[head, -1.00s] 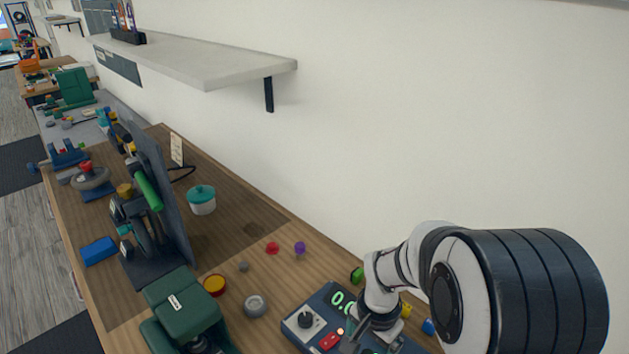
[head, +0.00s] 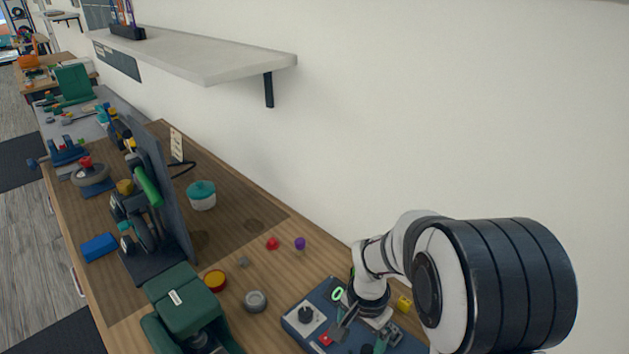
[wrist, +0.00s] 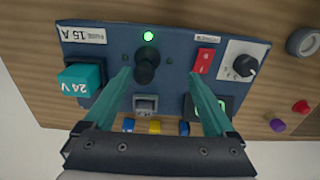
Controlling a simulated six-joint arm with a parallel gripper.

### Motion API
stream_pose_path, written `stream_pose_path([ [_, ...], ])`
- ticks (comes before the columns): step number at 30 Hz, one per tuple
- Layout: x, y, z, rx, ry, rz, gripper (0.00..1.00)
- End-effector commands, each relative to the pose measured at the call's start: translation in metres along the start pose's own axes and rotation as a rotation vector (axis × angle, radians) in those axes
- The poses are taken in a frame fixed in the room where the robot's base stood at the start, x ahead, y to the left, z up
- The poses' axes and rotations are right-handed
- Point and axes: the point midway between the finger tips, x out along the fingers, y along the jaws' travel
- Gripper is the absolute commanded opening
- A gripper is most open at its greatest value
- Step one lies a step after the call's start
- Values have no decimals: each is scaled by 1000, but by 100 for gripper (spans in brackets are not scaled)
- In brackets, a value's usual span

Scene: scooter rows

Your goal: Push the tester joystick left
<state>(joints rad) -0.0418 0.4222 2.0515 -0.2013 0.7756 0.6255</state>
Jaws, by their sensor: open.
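The blue tester panel (wrist: 180,50) fills the middle of the wrist view and lies at the bottom of the head view (head: 290,319). Its black joystick (wrist: 147,66) stands below a lit green lamp (wrist: 148,36). My gripper (wrist: 160,77) is open, with teal fingers pointing at the panel. The joystick shows between the fingers, nearer the left one; I cannot tell if they touch. In the head view my gripper (head: 347,320) is over the panel and hides part of it, including the joystick.
The panel also carries a red switch (wrist: 205,60), a black knob (wrist: 245,65), a teal 24 V block (wrist: 80,78) and a grey rocker (wrist: 146,103). A red piece (head: 272,243), a purple piece (head: 300,243) and a grey ring (head: 256,301) lie on the bench nearby.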

Motion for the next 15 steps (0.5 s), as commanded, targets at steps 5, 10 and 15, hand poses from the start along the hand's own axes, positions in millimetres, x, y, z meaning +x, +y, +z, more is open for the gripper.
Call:
stream_pose_path([
  [5,0,-5,0,0,0,1,90],
  [10,0,-10,0,0,-1,1,90],
  [15,0,-15,0,-1,-1,1,90],
])
